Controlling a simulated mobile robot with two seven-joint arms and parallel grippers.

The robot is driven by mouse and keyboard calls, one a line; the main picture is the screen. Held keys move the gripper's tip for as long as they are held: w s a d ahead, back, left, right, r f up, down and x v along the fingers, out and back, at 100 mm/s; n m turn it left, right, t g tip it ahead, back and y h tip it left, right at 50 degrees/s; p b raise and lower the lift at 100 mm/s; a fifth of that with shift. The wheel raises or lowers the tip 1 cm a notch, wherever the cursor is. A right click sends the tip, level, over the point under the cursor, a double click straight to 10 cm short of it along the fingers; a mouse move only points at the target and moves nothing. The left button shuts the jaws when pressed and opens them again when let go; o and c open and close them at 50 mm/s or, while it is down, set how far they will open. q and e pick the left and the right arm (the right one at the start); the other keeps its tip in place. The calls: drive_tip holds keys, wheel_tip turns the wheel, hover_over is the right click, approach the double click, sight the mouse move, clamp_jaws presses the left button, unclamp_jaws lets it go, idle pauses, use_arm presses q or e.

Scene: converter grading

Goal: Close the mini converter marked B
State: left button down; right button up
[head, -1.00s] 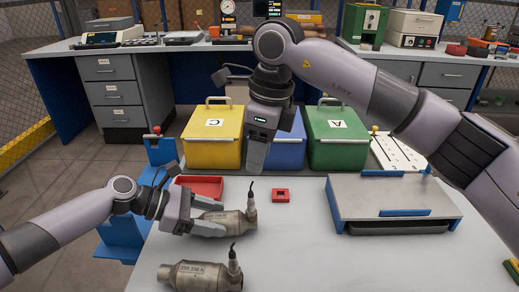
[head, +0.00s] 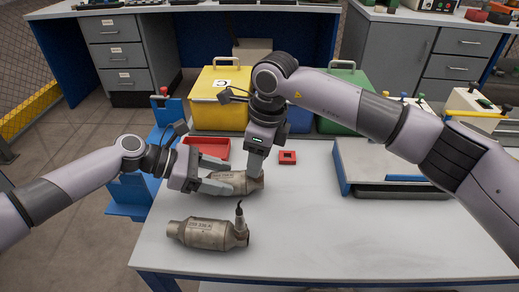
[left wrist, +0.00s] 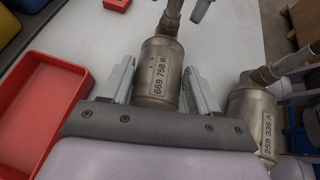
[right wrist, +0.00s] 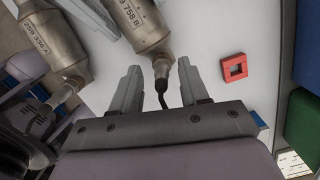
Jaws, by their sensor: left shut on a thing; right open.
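The converter stamped 669 758 B (left wrist: 158,72) lies on its side on the white table, near the middle in the head view (head: 238,184). My left gripper (head: 216,184) is shut on its body, with one finger on each side in the left wrist view. My right gripper (right wrist: 160,88) is open, pointing down at the converter's right end. The sensor plug with its black cable (right wrist: 161,72) sits between the right fingers in the right wrist view; in the head view that gripper hides it. A second converter, stamped 259 336 A (head: 205,234), lies nearer the front edge.
A red tray (head: 212,146) is behind the left gripper. A small red square block (head: 288,157) lies to the right. Yellow bin C (head: 215,105), a blue bin (head: 299,119) and a green bin (head: 340,110) stand behind. A blue-edged grey unit (head: 375,160) is at right. The front right is clear.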

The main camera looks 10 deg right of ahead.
use_arm(q)
drive_tip(key=shift+a+f, duration=0.1)
drive_tip(key=shift+f, duration=0.2)
use_arm(e)
clamp_jaws()
drive_tip(key=m, duration=0.5)
drive_tip(key=shift+a+m+t, duration=0.1)
drive_tip(key=shift+m+t, duration=0.2)
unclamp_jaws()
drive_tip(key=shift+h, duration=0.3)
wheel_tip(320, 180, up, 12)
drive_tip(key=s+d, duration=0.1)
drive_tip(key=shift+s, duration=0.3)
